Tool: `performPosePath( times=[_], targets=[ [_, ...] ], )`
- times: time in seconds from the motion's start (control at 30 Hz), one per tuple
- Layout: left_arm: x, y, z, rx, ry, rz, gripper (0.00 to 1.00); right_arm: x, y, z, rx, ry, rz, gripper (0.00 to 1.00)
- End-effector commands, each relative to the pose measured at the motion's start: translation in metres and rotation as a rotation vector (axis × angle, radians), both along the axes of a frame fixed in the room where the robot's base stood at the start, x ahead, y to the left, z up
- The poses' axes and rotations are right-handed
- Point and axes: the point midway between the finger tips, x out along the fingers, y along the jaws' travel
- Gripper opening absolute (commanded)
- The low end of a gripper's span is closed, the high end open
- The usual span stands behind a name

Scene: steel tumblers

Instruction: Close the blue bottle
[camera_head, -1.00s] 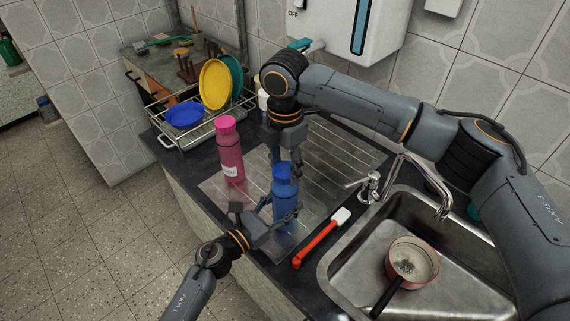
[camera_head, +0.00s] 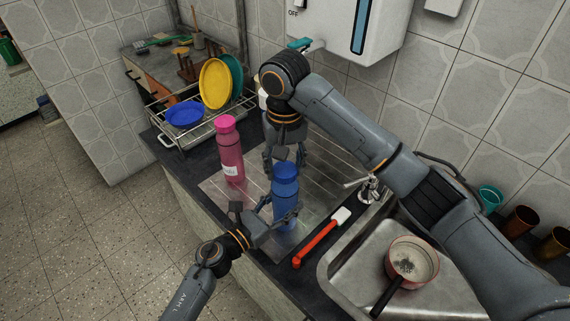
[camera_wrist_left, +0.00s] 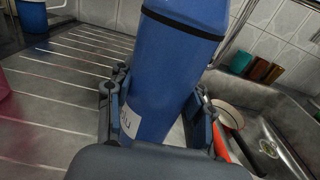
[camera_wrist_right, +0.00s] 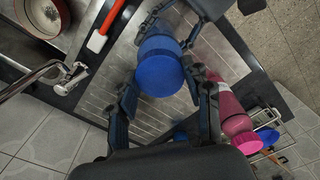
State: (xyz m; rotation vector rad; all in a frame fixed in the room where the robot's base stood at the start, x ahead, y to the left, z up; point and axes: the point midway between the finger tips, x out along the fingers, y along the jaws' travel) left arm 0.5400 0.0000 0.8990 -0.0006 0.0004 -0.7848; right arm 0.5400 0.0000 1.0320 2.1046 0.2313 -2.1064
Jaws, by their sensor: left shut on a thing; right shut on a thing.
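The blue bottle (camera_head: 285,194) stands upright on the steel drainboard, and its blue cap (camera_head: 286,170) is on top. My left gripper (camera_head: 280,209) is shut on the bottle's body from the side; the left wrist view shows its fingers on both sides of the blue body (camera_wrist_left: 165,70). My right gripper (camera_head: 281,169) comes down from above and is shut on the cap. The right wrist view shows the round cap (camera_wrist_right: 160,68) between its fingers. Whether the cap sits fully down on the neck cannot be seen.
A pink bottle (camera_head: 230,155) stands close to the left. A red-handled brush (camera_head: 318,240) lies to the right, beside the sink (camera_head: 345,258) with a pan (camera_head: 412,258) in it. A dish rack (camera_head: 202,130) with plates stands behind the pink bottle.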

Motion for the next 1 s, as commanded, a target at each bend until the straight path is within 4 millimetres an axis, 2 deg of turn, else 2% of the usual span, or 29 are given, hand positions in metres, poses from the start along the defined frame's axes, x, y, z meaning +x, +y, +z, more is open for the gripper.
performPosePath(
  times=[0.13, 0.17, 0.27, 0.67, 0.77, 1.0],
  targets=[
    [-0.001, -0.001, 0.0, 0.001, -0.001, -0.003, 0.0, 0.001, 0.0, 0.0, 0.001, -0.003, 0.005, 0.12],
    [-0.001, -0.001, 0.0, 0.001, -0.001, -0.003, 0.0, 0.001, 0.0, 0.0, 0.001, -0.003, 0.005, 0.53],
    [-0.001, -0.001, 0.0, 0.001, -0.001, -0.003, 0.0, 0.001, 0.0, 0.0, -0.001, -0.002, 0.007, 0.74],
    [0.0, 0.0, 0.0, 0.001, -0.001, -0.001, 0.0, 0.001, 0.0, 0.004, 0.001, -0.003, 0.009, 0.76],
    [0.0, 0.0, 0.0, 0.0, 0.0, -0.001, 0.0, 0.002, 0.0, 0.016, 0.0, -0.006, 0.009, 0.76],
    [0.0, 0.0, 0.0, 0.0, 0.0, -0.001, 0.0, 0.002, -0.001, 0.065, -0.003, -0.009, 0.007, 0.76]
  ],
)
